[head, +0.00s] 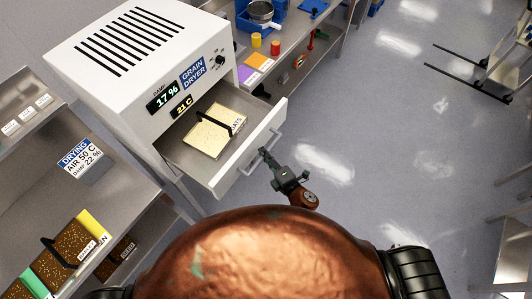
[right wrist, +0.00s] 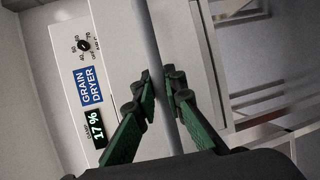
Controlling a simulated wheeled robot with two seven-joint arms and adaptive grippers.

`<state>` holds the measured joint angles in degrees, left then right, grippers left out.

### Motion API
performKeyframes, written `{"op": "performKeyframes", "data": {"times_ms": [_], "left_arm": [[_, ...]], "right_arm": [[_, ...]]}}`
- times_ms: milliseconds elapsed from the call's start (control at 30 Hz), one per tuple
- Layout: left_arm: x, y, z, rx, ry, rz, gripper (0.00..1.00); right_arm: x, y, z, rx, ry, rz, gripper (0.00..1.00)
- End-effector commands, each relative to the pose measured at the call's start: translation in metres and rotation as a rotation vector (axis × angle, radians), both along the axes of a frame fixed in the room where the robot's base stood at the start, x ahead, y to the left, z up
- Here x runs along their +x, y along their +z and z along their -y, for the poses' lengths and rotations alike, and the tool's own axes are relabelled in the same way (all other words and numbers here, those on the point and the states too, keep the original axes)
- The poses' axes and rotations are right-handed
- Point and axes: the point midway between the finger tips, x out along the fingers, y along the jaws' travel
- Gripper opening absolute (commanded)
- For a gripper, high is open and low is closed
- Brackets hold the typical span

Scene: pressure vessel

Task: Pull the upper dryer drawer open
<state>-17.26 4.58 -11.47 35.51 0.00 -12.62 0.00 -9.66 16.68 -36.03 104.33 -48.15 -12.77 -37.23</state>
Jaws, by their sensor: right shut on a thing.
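The grain dryer (head: 130,60) is a white cabinet with black vent slots and displays. Its drawer (head: 264,126) is pulled out, with the inside showing. In it lies a pale tray (head: 205,139) with a black handle and a label that seems to read OATS. My right gripper (head: 265,155) is at the drawer's front, shut on the grey bar handle (head: 245,171). In the right wrist view the green fingers (right wrist: 160,92) stand on either side of the handle bar (right wrist: 150,40). My left gripper is not in view.
A steel shelf unit (head: 110,180) at the left holds labelled trays of brown grain (head: 72,241). A bench (head: 285,55) behind the dryer bears a blue bin, small cups and coloured cards. The floor (head: 400,140) right of the drawer is clear.

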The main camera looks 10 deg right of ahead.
Motion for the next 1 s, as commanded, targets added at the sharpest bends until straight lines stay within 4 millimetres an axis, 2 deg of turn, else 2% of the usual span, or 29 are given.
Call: {"op": "performKeyframes", "data": {"times_ms": [100,133,400,767,867,1000], "left_arm": [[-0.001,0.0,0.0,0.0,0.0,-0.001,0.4],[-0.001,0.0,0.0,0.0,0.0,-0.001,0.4],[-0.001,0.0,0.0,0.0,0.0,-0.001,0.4],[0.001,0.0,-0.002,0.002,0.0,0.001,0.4],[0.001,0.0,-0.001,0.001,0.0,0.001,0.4],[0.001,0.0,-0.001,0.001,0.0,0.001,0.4]], "right_arm": [[-0.001,-0.001,-0.001,0.001,0.003,-0.001,0.0],[-0.001,-0.001,-0.001,0.001,0.002,-0.001,0.11],[-0.001,0.0,0.0,0.001,0.0,0.0,0.29],[-0.006,0.001,0.003,0.0,-0.001,-0.001,0.29],[-0.019,0.002,0.009,-0.001,-0.001,-0.002,0.29],[-0.045,0.007,0.021,0.001,-0.001,-0.004,0.29]]}}
